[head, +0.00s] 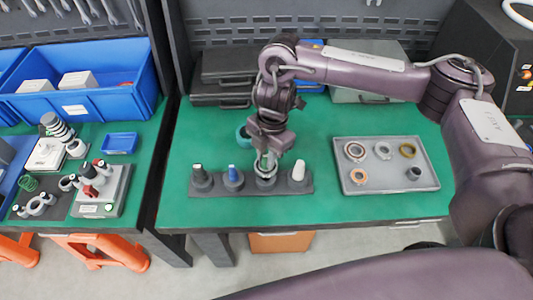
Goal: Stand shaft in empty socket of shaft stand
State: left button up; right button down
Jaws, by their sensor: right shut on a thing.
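The dark shaft stand (250,188) lies near the front of the green table, with a row of sockets. Its far-left socket holds a dark shaft with a pale tip (199,171). The one beside it holds a blue-topped shaft (232,171), and the far-right one a white-topped shaft (299,169). My right gripper (267,152) points down above the third socket from the left and is shut on a pale metallic shaft (265,167). This shaft looks upright, its lower end at that socket; I cannot tell how deep it sits. My left gripper is not in view.
A grey tray (400,184) with several rings and a small dark cylinder lies to the right. Dark cases (224,66) stand at the back. The left bench carries blue bins (110,62) and fixtures.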

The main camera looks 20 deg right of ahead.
jog(key=shift+f+b, duration=1)
jog(key=shift+f, duration=0.65)
jog(key=shift+f, duration=0.25)
dwell(0.4)
jog(key=c, duration=1.6)
grip_release()
jog(key=o, duration=0.6)
jog(key=shift+c, duration=0.2)
jog(key=shift+f, duration=0.1)
